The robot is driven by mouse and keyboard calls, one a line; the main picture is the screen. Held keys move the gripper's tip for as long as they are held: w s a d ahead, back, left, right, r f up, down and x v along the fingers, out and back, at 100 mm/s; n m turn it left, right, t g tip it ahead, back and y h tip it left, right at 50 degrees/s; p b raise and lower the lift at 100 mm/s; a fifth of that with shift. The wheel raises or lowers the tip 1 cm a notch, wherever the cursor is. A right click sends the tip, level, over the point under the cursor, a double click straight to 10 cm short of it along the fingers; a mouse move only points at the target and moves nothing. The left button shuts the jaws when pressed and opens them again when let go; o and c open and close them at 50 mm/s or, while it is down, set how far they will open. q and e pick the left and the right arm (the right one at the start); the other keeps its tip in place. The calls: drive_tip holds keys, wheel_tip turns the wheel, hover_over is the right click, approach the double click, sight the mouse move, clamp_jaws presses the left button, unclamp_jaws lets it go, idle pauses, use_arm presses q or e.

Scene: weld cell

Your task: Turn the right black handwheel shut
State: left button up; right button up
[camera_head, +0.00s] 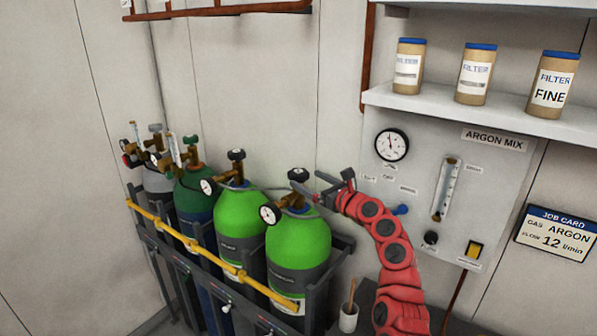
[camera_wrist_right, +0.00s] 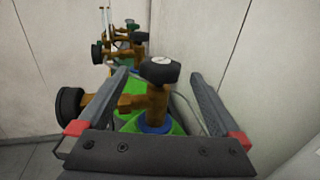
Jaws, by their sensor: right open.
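The right black handwheel (camera_head: 299,174) sits on the brass valve of the right bright green cylinder (camera_head: 300,243). It also shows in the right wrist view (camera_wrist_right: 160,70), with a pale mark on top and the brass valve body (camera_wrist_right: 157,102) below. My right gripper (camera_head: 309,184) reaches in from the right at valve height. In the wrist view its two grey fingers (camera_wrist_right: 159,76) are spread, one on each side of the handwheel, with gaps on both sides. The gripper is open and holds nothing. My left gripper is not in view.
A dial gauge (camera_head: 270,214) juts from the right valve. Another green cylinder (camera_head: 239,219) with its own black handwheel (camera_head: 236,155) stands to the left. A yellow bar (camera_head: 215,257) crosses the rack's front. The argon panel (camera_head: 419,160) and wall lie close on the right.

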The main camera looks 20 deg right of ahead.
sight(298, 174)
drive_tip(key=x, duration=0.4)
drive_tip(key=shift+w+a+f, duration=0.15)
drive_tip(key=shift+w, duration=0.45)
